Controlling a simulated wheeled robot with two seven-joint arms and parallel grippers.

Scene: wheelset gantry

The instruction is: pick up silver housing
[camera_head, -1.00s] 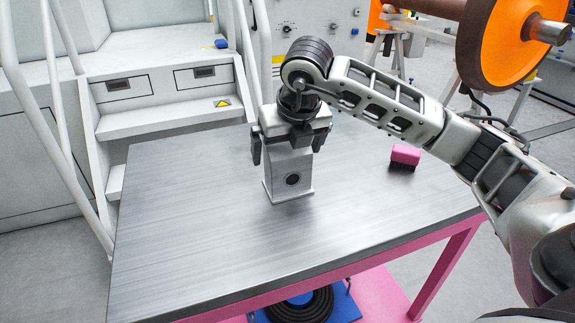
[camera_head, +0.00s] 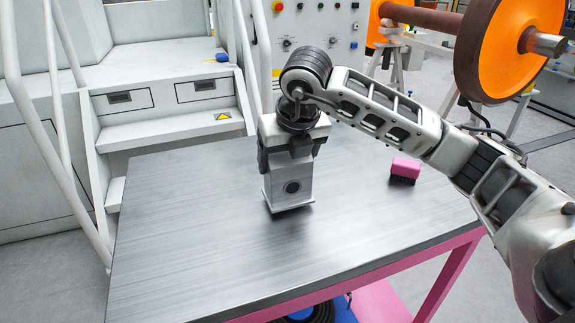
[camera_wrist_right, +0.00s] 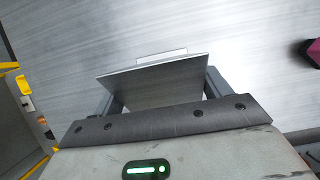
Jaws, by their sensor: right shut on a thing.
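The silver housing (camera_head: 291,187) is a boxy metal block with a dark round hole in its front and a wider foot. It is upright, slightly tilted, over the middle of the table; I cannot tell whether its foot still touches the top. My right gripper (camera_head: 290,158) comes down from above and is shut on the housing, a finger on each side. In the right wrist view the housing (camera_wrist_right: 160,82) shows between the two fingers of the gripper (camera_wrist_right: 162,92). My left gripper is not in view.
The table (camera_head: 180,240) has a bare metal top and pink legs. A pink brush (camera_head: 405,170) lies at its right. White steps (camera_head: 165,115) with handrails stand behind left, a control panel (camera_head: 315,35) behind. An orange wheel (camera_head: 505,45) is at the upper right.

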